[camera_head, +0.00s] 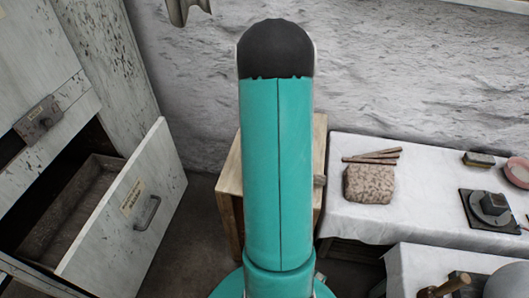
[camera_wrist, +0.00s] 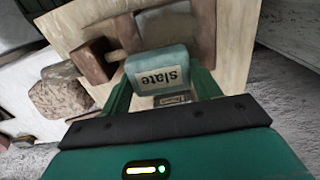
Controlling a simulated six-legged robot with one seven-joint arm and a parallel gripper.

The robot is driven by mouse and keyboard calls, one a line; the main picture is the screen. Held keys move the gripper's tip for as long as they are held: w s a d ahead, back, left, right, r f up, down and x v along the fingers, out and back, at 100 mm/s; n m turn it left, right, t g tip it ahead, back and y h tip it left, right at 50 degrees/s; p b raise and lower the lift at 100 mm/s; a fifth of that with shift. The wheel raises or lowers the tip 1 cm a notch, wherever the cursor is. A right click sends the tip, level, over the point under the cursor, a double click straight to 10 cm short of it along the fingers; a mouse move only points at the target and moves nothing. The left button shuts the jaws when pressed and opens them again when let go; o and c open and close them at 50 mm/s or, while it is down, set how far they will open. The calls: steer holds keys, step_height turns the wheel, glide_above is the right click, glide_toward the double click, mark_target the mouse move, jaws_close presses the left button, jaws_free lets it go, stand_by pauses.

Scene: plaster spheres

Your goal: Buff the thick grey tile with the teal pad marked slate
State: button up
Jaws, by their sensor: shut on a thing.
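The teal pad (camera_wrist: 157,62) has a pale label reading "slate", upside down in the wrist view. My gripper (camera_wrist: 160,78) is shut on the pad, with one green finger on each side of it. The pad is in front of a pale wooden top (camera_wrist: 232,40); I cannot tell whether it touches anything there. A small second label (camera_wrist: 172,99) shows just below the pad, partly hidden between the fingers. I cannot pick out the thick grey tile with certainty in either view. In the head view my arm hides the middle of the scene, and my gripper does not show.
A brown wooden, mallet-like thing (camera_wrist: 92,60) lies close beside the pad. A wooden table (camera_head: 229,190) stands partly behind my arm. The white-covered table (camera_head: 428,212) holds a mottled block (camera_head: 369,184), sticks, a brush and a dark stand (camera_head: 490,207). An open drawer (camera_head: 125,215) juts out left.

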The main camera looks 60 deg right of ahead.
steer(key=shift+w+a, duration=0.35)
steer(key=shift+w, duration=0.55)
steer(key=shift+w+a, duration=0.2)
steer(key=shift+w, duration=0.3)
steer(key=shift+w+a, duration=0.2)
steer(key=shift+w, duration=0.25)
steer(key=shift+s+d+r, duration=0.2)
steer(key=shift+s+r, duration=0.15)
steer(key=shift+s, duration=0.15)
steer(key=shift+s+d+r, duration=0.2)
steer(key=shift+s+r, duration=0.1)
steer(key=shift+s, duration=0.15)
